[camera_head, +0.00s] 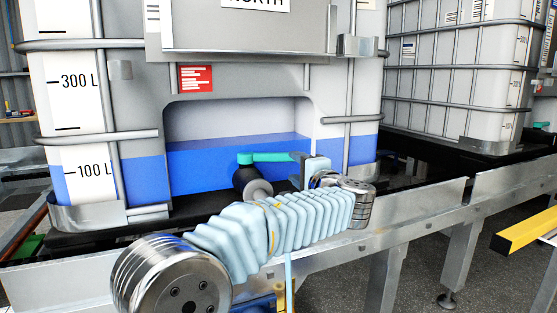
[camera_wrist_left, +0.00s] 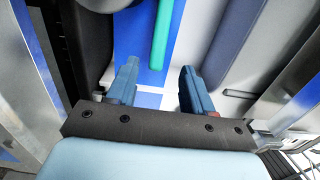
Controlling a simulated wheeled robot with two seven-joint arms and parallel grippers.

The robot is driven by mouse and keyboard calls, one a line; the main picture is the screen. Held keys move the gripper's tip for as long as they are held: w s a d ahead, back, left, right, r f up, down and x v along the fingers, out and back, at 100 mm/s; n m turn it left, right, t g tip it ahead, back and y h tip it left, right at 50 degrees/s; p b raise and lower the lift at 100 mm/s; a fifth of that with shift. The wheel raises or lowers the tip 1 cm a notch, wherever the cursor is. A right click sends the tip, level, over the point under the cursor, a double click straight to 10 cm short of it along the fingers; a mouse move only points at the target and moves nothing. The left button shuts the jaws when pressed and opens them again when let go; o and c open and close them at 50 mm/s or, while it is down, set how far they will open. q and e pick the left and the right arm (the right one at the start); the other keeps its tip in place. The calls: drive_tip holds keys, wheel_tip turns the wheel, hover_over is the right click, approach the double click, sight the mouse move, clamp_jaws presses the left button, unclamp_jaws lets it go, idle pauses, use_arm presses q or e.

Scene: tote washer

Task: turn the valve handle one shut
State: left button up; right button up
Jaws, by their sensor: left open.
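The valve handle (camera_head: 265,157) is a green lever on top of a dark valve (camera_head: 252,184) at the tank's front recess. In the head view it points right, toward my left gripper (camera_head: 298,168). In the left wrist view the green handle (camera_wrist_left: 162,35) lies ahead of the fingertips, roughly in line with the gap between them. My left gripper (camera_wrist_left: 158,72) is open with nothing visible between its blue fingers. In the head view its light blue body partly hides the fingers, so contact with the handle's end is unclear. My right gripper is not in view.
The white tank (camera_head: 350,95) holds blue liquid and has metal cage bars. It stands on a dark conveyor with a grey metal rail (camera_head: 410,207) in front. A second caged tank (camera_head: 455,75) stands at the right. A yellow beam (camera_head: 525,231) juts in at the far right.

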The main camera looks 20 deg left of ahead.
sight(282, 159)
use_arm(q)
drive_tip(key=p+x, duration=0.1)
drive_tip(key=x, duration=0.9)
drive_tip(key=shift+w+a+p, duration=0.25)
drive_tip(key=shift+w+p, duration=0.05)
drive_tip(key=shift+p, duration=0.05)
drive_tip(key=shift+c, duration=0.3)
drive_tip(key=shift+f, duration=0.1)
clamp_jaws()
